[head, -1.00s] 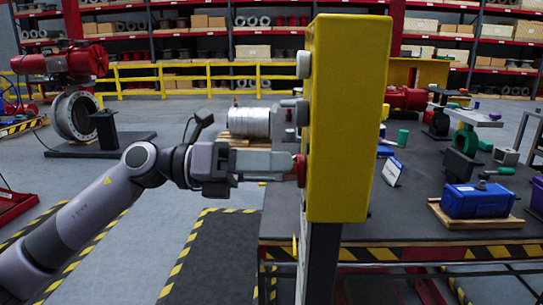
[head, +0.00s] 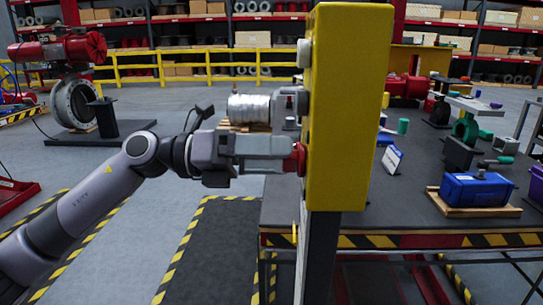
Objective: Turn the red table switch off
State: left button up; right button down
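The red switch (head: 300,159) sticks out from the left side of a tall yellow box (head: 350,110), near its lower end. My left gripper (head: 292,157) reaches in level from the left, its fingertips at the red switch. It appears shut on the switch; the near finger hides part of it. The broad side of the fingers faces the camera. My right gripper is not in view.
Above the red switch, a grey part (head: 290,103) and a pale round knob (head: 304,53) stick out from the same side of the box. The dark table (head: 400,215) behind carries a blue box (head: 478,190) and other parts. Open floor lies to the left.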

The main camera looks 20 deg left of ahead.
pick_arm(q)
jog(key=b+v, duration=0.2)
jog(key=v, duration=0.5)
dwell(0.5)
